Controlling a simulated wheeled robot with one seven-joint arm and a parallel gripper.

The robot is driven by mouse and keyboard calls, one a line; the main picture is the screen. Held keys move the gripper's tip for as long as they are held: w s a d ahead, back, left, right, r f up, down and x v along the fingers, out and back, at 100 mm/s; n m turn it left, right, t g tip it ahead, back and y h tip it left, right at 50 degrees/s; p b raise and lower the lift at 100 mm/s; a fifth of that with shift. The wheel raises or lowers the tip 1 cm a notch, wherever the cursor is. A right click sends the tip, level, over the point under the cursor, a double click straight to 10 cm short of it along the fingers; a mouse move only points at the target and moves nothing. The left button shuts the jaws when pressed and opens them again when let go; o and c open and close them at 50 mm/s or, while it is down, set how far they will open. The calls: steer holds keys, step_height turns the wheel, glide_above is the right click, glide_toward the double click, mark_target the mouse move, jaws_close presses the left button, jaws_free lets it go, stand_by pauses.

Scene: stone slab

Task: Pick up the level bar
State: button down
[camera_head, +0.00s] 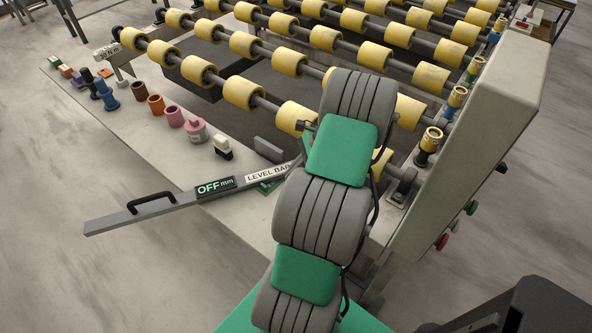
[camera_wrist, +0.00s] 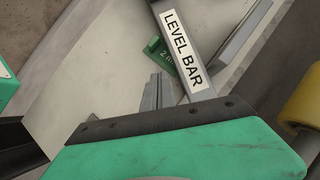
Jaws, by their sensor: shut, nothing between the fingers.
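The level bar (camera_head: 165,208) is a long grey bar with a white "LEVEL BAR" label, a dark "OFF mm" panel and a black handle near its left end. It lies across the stone slab (camera_head: 225,192), and its left end sticks out past the slab's edge. My arm hides its right end in the head view. In the wrist view the labelled part of the bar (camera_wrist: 188,45) runs down behind my gripper's body. My gripper (camera_wrist: 157,90) is shut and empty, with its grey fingertips just left of the bar. The head view hides the gripper behind the arm.
Rows of yellow rollers (camera_head: 243,93) fill the back. Several coloured cylinders (camera_head: 155,104) and a black-and-white piece (camera_head: 222,147) stand along the slab's left side. A green block (camera_wrist: 158,52) lies beside the bar. A tall grey housing (camera_head: 470,130) stands at the right.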

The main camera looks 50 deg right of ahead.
mark_target(264, 185)
steer(key=w+a, duration=0.1)
steer(key=a, duration=0.1)
steer(key=w+a, duration=0.1)
steer(key=w, duration=0.1)
steer(key=w+a+p, duration=0.1)
steer(key=a, duration=0.1)
steer(key=shift+w+a, duration=0.25)
steer(key=shift+a, duration=0.1)
steer(key=shift+a+f, duration=0.15)
steer(key=shift+f, duration=0.75)
